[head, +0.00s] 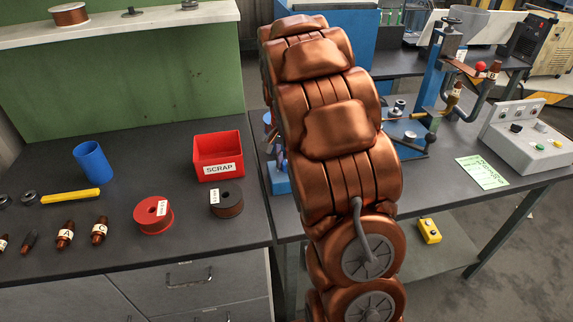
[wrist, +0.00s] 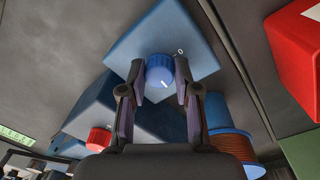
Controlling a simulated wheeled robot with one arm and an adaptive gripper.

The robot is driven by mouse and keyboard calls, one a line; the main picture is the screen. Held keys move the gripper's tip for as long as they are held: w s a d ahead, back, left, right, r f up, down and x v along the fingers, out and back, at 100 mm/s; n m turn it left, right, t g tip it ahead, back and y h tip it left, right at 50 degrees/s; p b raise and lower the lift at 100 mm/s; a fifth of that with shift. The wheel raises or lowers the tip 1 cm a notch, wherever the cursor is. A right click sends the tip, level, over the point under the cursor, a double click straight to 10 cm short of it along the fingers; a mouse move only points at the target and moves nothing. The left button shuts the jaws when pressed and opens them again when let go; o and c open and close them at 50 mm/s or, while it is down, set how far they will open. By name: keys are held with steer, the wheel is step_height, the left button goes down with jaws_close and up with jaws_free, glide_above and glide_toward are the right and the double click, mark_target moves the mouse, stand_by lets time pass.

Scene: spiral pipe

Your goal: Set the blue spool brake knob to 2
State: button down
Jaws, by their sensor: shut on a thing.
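The blue knob (wrist: 158,66) sits on the face of a blue housing (wrist: 150,32) in the wrist view. It has a white pointer mark toward its lower right edge. A white "0" is printed on the housing to the knob's upper right; I cannot make out other numbers. My gripper (wrist: 158,74) is shut on the knob, one finger on each side. In the head view my arm hides the gripper and knob; only part of a blue device (head: 278,180) shows at the arm's left edge.
The wrist view shows a red knob (wrist: 99,138), a copper wire spool (wrist: 232,148) and a red bin corner (wrist: 300,55) nearby. In the head view, the red SCRAP bin (head: 218,158) stands left of my arm, with a red spool (head: 153,215) and a dark spool (head: 227,200).

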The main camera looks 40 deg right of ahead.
mark_target(285, 162)
steer(key=m, duration=0.4)
steer(key=shift+w+m, duration=0.1)
steer(key=shift+m, duration=0.3)
stand_by(0.4)
steer(key=c, duration=0.8)
jaws_free()
steer(key=shift+r, duration=0.1)
steer(key=r, duration=1.1)
steer(key=shift+w+r, duration=0.3)
steer(key=shift+r, duration=0.1)
